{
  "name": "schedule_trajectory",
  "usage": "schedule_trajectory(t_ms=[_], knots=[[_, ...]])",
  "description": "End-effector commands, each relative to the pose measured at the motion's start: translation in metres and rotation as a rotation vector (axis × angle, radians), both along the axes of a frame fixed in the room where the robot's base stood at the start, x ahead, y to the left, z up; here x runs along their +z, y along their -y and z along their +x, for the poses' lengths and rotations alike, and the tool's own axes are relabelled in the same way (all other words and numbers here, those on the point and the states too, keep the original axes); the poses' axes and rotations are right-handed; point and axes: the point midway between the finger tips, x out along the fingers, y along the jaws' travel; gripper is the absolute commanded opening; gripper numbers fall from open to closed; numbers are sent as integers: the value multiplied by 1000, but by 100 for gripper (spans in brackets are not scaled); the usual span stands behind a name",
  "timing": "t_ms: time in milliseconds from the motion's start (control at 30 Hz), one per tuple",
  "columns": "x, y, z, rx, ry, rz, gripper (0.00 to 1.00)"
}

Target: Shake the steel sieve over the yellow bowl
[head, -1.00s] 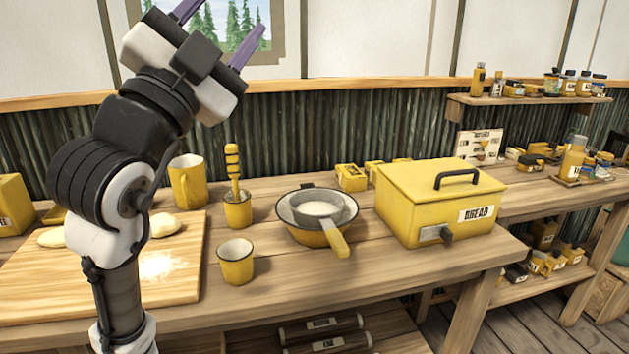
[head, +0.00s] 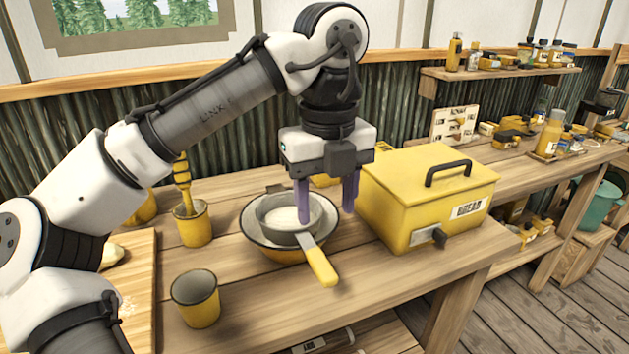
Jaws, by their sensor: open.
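The steel sieve (head: 275,218) rests in the top of the yellow bowl (head: 257,248), with white powder (head: 290,214) inside it. Its yellow handle (head: 320,265) sticks out over the bowl's rim toward the front right. The bowl has a dark rim and stands on the wooden table. My gripper (head: 326,212) points down with its two purple fingers apart, above or beside the right side of the sieve. One finger overlaps the sieve in the picture and the other is to its right. Nothing is between the fingers. I cannot tell whether they touch the sieve.
A yellow bread box (head: 425,200) stands close to the right of the gripper. A yellow mug (head: 195,300) stands in front left, and a cup with a yellow-handled tool (head: 190,222) behind it. A cutting board (head: 140,300) lies left. The table front of the sieve handle is clear.

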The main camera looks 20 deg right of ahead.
Motion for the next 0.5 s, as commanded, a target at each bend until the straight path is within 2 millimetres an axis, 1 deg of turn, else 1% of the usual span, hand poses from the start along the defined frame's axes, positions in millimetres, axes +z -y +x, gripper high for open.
schedule_trajectory(t_ms=[167, 367, 500], knots=[[-15, -1, 0, -2, -5, 5, 51], [-50, -1, 0, 1, -2, 6, 51], [-78, -1, 0, 2, -2, 4, 51]])
